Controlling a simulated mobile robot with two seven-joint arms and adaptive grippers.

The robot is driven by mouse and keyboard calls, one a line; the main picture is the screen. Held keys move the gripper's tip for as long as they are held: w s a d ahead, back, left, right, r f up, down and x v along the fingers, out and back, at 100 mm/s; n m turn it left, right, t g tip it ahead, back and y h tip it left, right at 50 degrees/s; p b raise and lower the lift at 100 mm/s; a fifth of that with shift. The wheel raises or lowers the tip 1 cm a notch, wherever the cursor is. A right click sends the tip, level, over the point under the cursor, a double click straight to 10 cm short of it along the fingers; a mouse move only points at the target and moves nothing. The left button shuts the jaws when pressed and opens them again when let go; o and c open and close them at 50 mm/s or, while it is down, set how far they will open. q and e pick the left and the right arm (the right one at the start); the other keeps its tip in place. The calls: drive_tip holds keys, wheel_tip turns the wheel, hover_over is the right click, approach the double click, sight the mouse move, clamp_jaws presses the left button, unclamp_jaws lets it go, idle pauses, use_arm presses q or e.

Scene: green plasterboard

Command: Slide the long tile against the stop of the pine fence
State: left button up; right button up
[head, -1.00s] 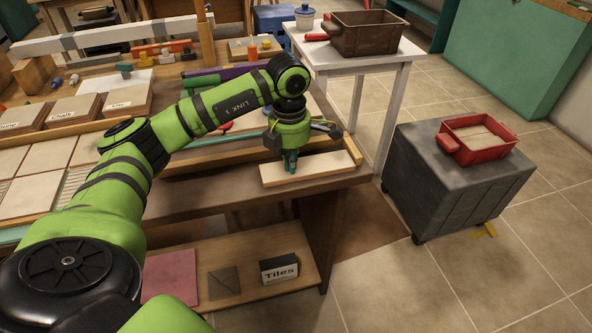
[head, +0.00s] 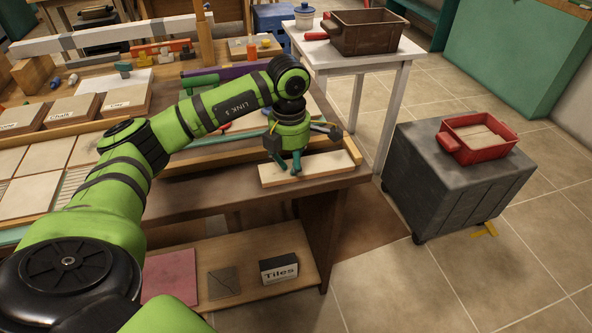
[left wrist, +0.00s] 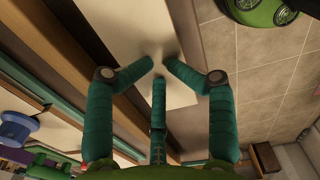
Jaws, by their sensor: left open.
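The long tile (head: 325,167) is a pale cream strip lying flat near the front right corner of the workbench. The pine fence (head: 233,157) runs behind it, and its short stop (head: 351,149) stands at the tile's right end. I cannot tell whether tile and stop touch. In the left wrist view the fingertips (left wrist: 160,65) are over or at the surface of the tile (left wrist: 130,22); any contact is unclear. My right gripper is out of view.
Square tiles (head: 32,190) and labelled stacks (head: 120,97) fill the left of the bench. A white table (head: 375,60) with a brown crate (head: 367,33) stands behind right. A grey cart (head: 455,185) with a red tray (head: 478,155) stands on the right, across open floor.

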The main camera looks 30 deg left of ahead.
use_arm(q)
drive_tip(key=shift+s+a+f, duration=0.1)
drive_tip(key=shift+s+f, duration=0.15)
drive_tip(key=shift+f, duration=0.2)
wheel_tip(320, 180, up, 13)
drive_tip(key=shift+w, duration=0.15)
idle(0.3)
drive_tip(key=shift+f, duration=0.15)
